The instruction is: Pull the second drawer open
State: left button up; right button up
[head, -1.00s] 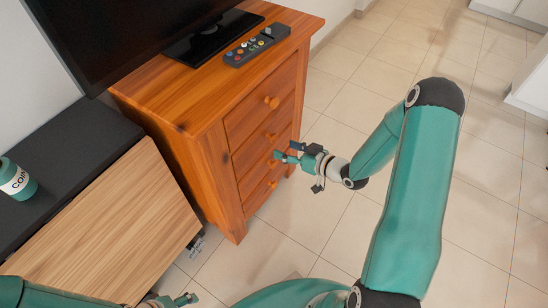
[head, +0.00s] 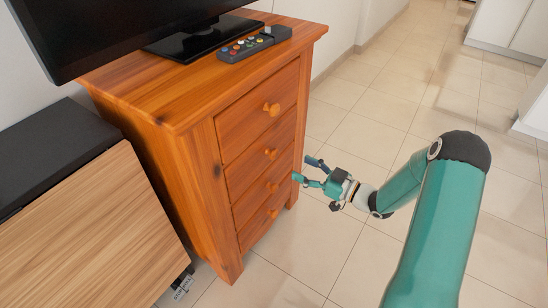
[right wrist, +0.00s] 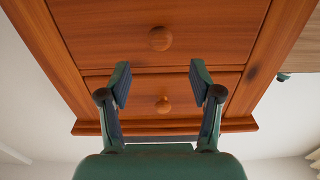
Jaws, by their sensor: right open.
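An orange-brown wooden dresser (head: 160,130) stands in the head view with several drawers stacked in its front, all shut. The second drawer (head: 250,168) from the top has a round wooden knob (head: 271,153). My right gripper (head: 305,169) is open and empty, in front of the dresser and to the right of that knob, apart from it. The right wrist view looks upside down. There the second drawer's knob (right wrist: 160,38) is above the open fingers (right wrist: 160,85), and the top drawer's knob (right wrist: 163,105) shows between them. My left gripper is out of view.
A television (head: 100,30) and a grey remote-like panel with coloured buttons (head: 245,46) are on the dresser's top. A low cabinet with a light wood front (head: 90,230) is at the left. Tiled floor (head: 330,240) right of the dresser is clear.

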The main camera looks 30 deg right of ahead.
aim_at(277, 156)
jog(key=b+x, duration=0.1)
jog(key=x, duration=0.9)
jog(key=shift+w+a+b, duration=0.1)
jog(key=shift+w+b, duration=0.2)
jog(key=shift+b, duration=0.1)
grip_shut()
